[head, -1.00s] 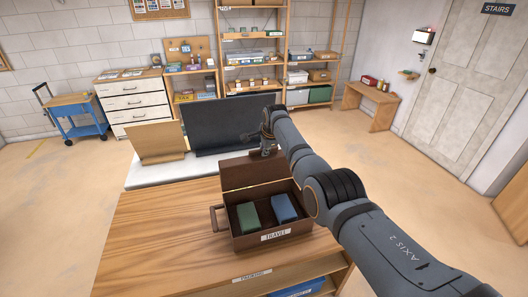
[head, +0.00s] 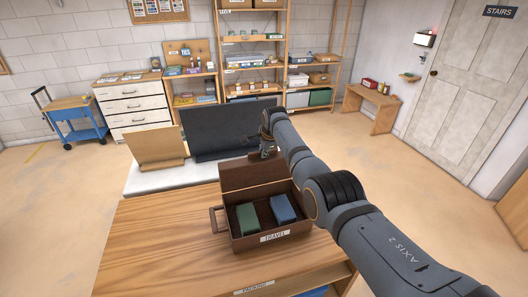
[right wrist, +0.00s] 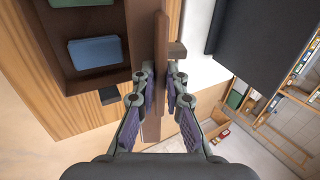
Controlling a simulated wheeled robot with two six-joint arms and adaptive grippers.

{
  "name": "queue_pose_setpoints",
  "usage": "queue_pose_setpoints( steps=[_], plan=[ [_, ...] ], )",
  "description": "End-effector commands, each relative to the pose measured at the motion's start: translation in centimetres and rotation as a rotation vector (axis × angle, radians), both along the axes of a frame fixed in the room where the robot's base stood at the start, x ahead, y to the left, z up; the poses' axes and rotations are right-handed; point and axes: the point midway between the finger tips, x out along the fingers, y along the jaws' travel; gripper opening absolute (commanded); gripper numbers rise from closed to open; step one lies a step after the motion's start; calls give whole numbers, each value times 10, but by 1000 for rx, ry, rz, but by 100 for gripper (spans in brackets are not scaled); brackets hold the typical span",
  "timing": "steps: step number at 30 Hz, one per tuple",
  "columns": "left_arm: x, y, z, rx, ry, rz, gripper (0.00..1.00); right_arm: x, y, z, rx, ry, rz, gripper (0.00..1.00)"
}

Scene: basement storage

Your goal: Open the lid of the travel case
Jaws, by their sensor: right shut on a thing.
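The brown travel case (head: 272,246) stands on the wooden packing table, with a TRAVEL label on its front. Its lid (head: 240,177) stands raised at the back, roughly upright. Inside lie a green item (head: 247,216) and a blue item (head: 283,208). My right gripper (head: 267,150) is at the top right of the lid. In the right wrist view the gripper (right wrist: 161,78) has its fingers on both sides of the lid (right wrist: 160,60), shut on its edge. The blue item (right wrist: 95,51) shows there inside the case. My left gripper is not in view.
The packing table (head: 160,245) has free room left of the case. Behind it, a dark panel (head: 225,130) and a light wooden board (head: 155,147) stand on a white surface. Shelves and a drawer unit (head: 135,107) line the back wall.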

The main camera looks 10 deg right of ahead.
Motion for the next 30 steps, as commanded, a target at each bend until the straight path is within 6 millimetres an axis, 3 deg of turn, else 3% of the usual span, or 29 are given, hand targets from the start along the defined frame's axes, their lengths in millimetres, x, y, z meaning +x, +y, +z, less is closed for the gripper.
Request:
queue_pose_setpoints(
  steps=[15, 16, 20, 30],
  plan=[
    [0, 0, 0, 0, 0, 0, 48, 2, 1, 5, 2, -11, 0, 0],
    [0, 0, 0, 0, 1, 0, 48, 2, 1, 5, 2, -11, 0, 16],
    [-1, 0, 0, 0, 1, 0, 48, 1, 1, 3, 2, -7, 0, 33],
    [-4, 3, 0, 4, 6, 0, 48, 0, 0, 2, 0, -3, 0, 34]
  ],
)
